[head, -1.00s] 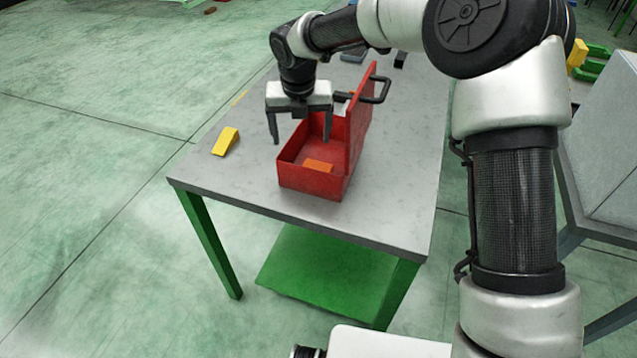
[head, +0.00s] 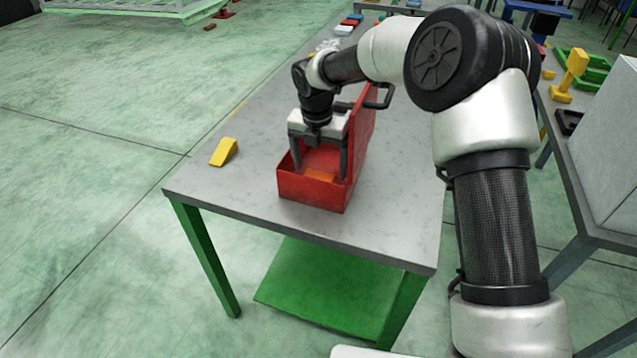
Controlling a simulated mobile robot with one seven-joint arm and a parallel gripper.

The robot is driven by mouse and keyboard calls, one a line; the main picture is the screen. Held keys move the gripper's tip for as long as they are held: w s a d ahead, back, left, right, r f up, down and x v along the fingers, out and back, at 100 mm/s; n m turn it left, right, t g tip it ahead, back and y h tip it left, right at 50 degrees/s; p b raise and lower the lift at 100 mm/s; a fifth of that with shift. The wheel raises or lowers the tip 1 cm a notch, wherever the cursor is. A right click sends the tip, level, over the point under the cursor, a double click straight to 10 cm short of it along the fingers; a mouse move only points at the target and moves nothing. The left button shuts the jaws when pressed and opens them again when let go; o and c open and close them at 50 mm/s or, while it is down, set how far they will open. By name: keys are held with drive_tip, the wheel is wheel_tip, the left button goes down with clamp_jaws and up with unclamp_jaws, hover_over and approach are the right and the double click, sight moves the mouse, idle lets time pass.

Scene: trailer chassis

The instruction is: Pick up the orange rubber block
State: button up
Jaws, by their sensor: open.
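The orange block (head: 321,175) lies on the floor of the open red box (head: 311,193), near its front wall. The box stands on the grey table with its lid raised on the right side. My gripper (head: 320,176) points down into the box. Its two dark fingers are apart, one on the left and one on the right of the block in this view. I cannot tell how far the fingertips are from the block. The gripper holds nothing.
A yellow wedge (head: 223,152) lies on the table (head: 262,216) left of the box. The raised red lid (head: 362,125) with its black handle stands close to the right finger. The table's front and left surface is mostly clear. Another table with yellow and green items is at the right.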

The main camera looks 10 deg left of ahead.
sight(318, 177)
drive_tip(key=f, duration=0.5)
drive_tip(key=shift+w+a, duration=0.25)
drive_tip(key=c, duration=1.2)
